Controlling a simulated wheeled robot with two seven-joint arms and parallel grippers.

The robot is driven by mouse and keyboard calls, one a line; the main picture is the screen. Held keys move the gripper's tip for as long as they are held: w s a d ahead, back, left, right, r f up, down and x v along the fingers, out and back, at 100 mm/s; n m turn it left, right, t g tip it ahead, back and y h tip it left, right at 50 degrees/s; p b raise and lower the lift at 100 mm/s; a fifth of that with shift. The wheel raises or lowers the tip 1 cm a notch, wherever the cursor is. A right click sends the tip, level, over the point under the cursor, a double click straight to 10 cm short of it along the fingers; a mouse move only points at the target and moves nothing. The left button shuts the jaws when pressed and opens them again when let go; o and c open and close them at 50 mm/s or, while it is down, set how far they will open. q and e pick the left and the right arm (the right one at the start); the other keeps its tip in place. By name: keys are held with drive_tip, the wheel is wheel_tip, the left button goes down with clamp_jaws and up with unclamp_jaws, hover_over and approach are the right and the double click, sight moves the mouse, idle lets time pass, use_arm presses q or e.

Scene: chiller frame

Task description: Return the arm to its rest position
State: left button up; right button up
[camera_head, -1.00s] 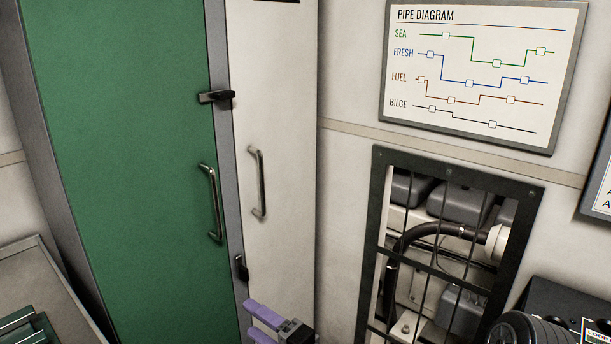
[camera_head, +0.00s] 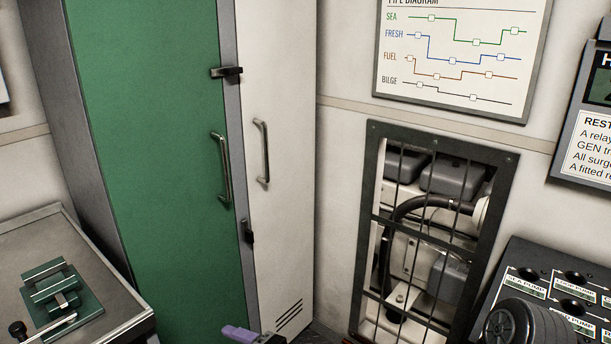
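A gripper with purple fingers (camera_head: 238,332) shows at the bottom edge, left of centre, in front of the foot of the lockers. Its fingers point left and its dark body lies to the right, so I take it for my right gripper. Only a small part of it is in the picture; I cannot tell whether it is open or shut, and nothing held is visible. The rest of its arm is not clearly seen. My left gripper is not in view.
A green locker door (camera_head: 150,150) and a white locker door (camera_head: 275,150) are shut. A barred hatch (camera_head: 370,215) covers pipes. A metal bench (camera_head: 115,325) holds a green fixture (camera_head: 60,290) at left. A labelled switch panel (camera_head: 520,255) stands at right.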

use_arm(q)
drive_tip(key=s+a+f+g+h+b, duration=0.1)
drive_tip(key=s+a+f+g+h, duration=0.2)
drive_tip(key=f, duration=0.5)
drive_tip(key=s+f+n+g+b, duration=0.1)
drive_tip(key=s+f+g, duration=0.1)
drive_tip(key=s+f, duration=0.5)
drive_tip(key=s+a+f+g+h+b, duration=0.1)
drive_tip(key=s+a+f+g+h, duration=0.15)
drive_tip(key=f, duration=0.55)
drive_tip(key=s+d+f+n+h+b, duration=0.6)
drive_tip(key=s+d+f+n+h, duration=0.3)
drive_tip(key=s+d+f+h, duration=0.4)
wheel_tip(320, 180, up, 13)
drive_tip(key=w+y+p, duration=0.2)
drive_tip(key=p, duration=1.2)
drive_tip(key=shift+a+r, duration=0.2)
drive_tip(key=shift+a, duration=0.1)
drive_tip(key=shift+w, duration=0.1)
